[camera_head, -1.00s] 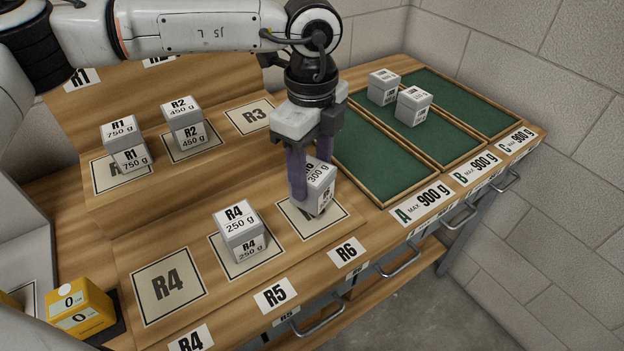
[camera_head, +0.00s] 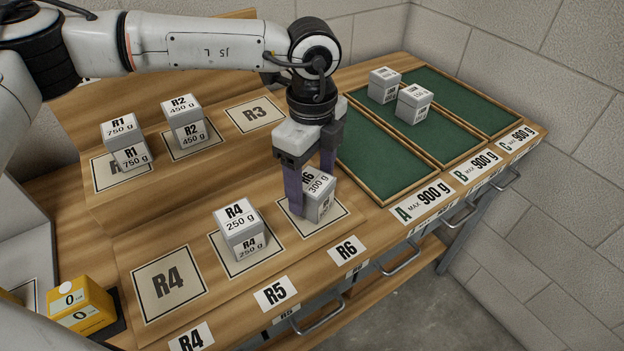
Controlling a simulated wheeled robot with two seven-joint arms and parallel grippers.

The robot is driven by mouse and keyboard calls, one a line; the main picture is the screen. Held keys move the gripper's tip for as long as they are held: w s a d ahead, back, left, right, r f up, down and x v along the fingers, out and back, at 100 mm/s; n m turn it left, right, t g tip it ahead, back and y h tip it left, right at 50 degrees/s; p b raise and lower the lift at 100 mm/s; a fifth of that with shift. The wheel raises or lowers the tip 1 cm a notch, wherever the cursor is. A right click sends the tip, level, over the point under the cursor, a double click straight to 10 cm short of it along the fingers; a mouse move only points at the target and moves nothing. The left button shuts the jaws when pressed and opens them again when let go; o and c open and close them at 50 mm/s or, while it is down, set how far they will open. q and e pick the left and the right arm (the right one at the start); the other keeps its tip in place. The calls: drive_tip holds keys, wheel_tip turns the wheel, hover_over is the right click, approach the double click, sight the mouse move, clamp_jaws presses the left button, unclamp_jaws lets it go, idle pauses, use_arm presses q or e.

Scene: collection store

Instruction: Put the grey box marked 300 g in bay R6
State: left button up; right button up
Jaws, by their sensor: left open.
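The grey box marked R6 300 g (camera_head: 319,190) stands upright on the square mat of bay R6 (camera_head: 334,225), behind the R6 label (camera_head: 346,249). My left gripper (camera_head: 309,199) is open, pointing down over this bay. One finger is at the box's left side and the other is behind it. I cannot tell whether either finger touches the box. My right gripper is not in view.
The R4 250 g box (camera_head: 239,228) stands on the bay left of R6, behind the R5 label (camera_head: 276,293). Boxes R1 (camera_head: 121,132) and R2 (camera_head: 182,112) stand on the upper step. Bay R3 (camera_head: 254,114) is empty. Green tray A (camera_head: 385,165) is empty; two boxes stand in the middle tray.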

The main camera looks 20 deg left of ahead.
sight(312, 181)
use_arm(q)
drive_tip(key=shift+r, duration=0.3)
wheel_tip(312, 181, up, 12)
drive_tip(key=b, duration=0.1)
drive_tip(key=shift+f, duration=0.15)
